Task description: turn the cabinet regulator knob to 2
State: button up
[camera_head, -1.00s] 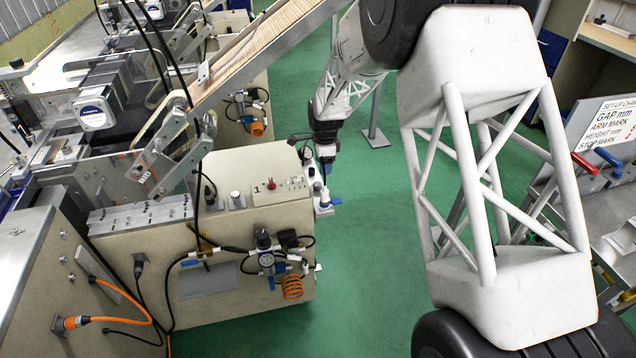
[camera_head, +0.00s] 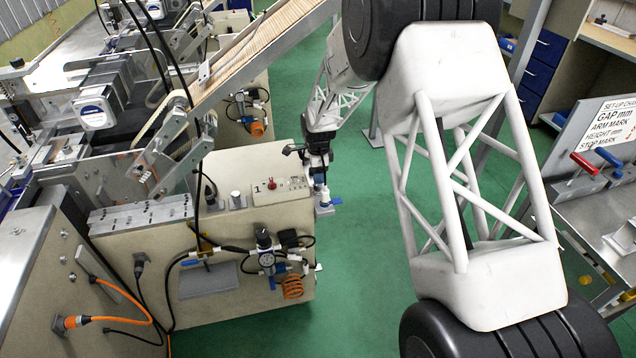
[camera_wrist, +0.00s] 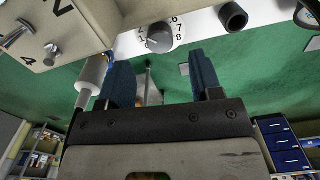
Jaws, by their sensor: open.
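The regulator knob (camera_wrist: 159,38) is a dark grey round knob on a white numbered dial in the wrist view. It sits on a white strip at the edge of the beige cabinet (camera_head: 215,290). Digits 1, 6, 7 and 8 can be made out around it; its exact setting is too small to tell. My gripper (camera_wrist: 160,60) is open, with its two blue fingers on either side of the knob's line and the knob just past the tips. No contact shows. In the head view my gripper (camera_head: 320,177) is small beside the cabinet's right edge; the dial cannot be made out there.
A white cylinder (camera_wrist: 92,75) stands close by the left finger. A black round fitting (camera_wrist: 233,16) is right of the dial. A gauge (camera_head: 266,259) and hoses are on the cabinet front. A conveyor chute (camera_head: 255,50) slopes above the cabinet.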

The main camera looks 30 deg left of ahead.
aim_at(318, 186)
jog(key=shift+f, duration=2.45)
jog(key=c, duration=0.9)
jog(key=shift+n, duration=1.5)
jog(key=o, duration=0.9)
jog(key=shift+r, duration=0.15)
